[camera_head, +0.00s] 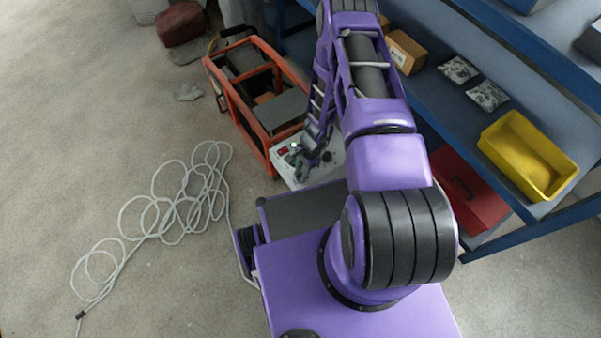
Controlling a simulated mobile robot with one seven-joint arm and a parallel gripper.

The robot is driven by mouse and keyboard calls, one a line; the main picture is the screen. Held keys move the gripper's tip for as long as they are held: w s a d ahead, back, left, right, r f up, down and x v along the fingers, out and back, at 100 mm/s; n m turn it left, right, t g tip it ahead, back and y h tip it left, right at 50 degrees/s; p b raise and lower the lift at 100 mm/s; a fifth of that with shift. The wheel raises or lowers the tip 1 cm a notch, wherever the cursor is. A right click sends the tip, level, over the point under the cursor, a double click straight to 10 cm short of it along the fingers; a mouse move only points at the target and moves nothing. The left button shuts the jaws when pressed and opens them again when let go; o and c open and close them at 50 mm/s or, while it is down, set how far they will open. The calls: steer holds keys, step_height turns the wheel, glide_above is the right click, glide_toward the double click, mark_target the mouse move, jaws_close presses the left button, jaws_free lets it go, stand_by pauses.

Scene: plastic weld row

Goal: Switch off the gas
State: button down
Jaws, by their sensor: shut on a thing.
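An orange-framed machine (222,98) stands on the floor beside the blue shelving. At its near end is a pale control panel (285,178) with a small green light (294,145) and a red part (282,151). A dark round knob (327,156) shows on the panel, to the right of my gripper. My purple arm reaches over to this panel. My gripper (305,166) is small and partly hidden by its own links. It is down at the panel, shut on a small control there. I cannot make out the control's shape or setting. No label for the gas is readable.
Blue shelving (520,100) runs along the right with a yellow bin (528,153), silvery packets (487,95) and a cardboard box (405,52). A red toolbox (466,190) sits below. A coiled white hose (165,205) lies on the left floor.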

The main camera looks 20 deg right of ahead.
steer(key=c, duration=0.7)
jaws_free()
steer(key=p+v, duration=0.3)
steer(key=v, duration=1.4)
steer(key=shift+s+r, duration=0.1)
steer(key=shift+r, duration=0.15)
